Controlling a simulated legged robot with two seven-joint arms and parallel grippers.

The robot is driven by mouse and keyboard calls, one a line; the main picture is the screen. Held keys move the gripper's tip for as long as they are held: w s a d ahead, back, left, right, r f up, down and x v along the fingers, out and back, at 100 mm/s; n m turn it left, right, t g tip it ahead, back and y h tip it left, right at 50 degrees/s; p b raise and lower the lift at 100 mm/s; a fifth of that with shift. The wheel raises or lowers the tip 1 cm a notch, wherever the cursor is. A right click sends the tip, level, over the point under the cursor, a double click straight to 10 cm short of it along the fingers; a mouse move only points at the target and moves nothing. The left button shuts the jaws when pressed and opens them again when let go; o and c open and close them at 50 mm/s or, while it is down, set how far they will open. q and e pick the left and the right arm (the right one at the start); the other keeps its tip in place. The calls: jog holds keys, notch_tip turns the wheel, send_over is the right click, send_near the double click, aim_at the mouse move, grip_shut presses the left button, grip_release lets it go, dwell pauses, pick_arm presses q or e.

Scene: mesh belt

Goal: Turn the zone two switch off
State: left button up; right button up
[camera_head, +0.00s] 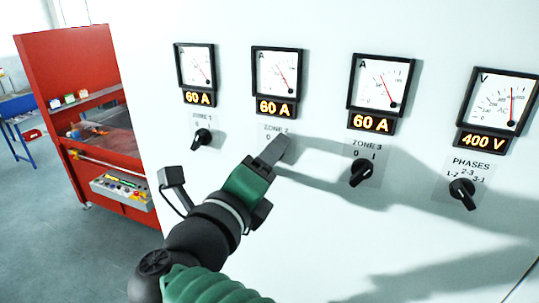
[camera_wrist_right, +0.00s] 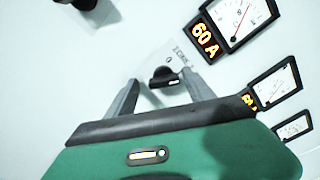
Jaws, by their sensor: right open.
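The zone two switch (camera_wrist_right: 165,78) is a black rotary knob on the white panel, seen in the right wrist view. In the head view the knob is hidden behind my right gripper (camera_head: 273,149); part of its "ZONE 2" label (camera_head: 276,128) and a "0" show above. My right gripper (camera_wrist_right: 165,98) is open, its two grey fingers on either side of the knob, with visible gaps. I cannot tell how deep the fingertips reach or which mark the knob points to. The zone two meter (camera_head: 276,75) reads 60 A. My left gripper is not in view.
The zone one knob (camera_head: 202,138) is to the left on the panel. The zone three knob (camera_head: 360,173) and phases knob (camera_head: 462,193) are to the right. Meters line the panel above. A red machine (camera_head: 80,110) stands at the far left.

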jog(key=shift+s+r, duration=0.2)
jog(key=shift+s, duration=0.45)
jog(key=c, duration=0.3)
jog(key=shift+d, duration=0.15)
jog(key=c, duration=0.3)
jog(key=shift+w, duration=0.1)
grip_shut()
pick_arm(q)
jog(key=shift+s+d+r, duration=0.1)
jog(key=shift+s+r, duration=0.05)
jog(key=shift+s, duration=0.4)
pick_arm(e)
jog(key=shift+n, duration=0.3)
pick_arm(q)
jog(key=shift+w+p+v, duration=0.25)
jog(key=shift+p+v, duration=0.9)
pick_arm(e)
jog(key=shift+r+n, duration=0.15)
jog(key=shift+n, duration=2.65)
jog(key=shift+r+n, duration=0.15)
jog(key=shift+n, duration=2.65)
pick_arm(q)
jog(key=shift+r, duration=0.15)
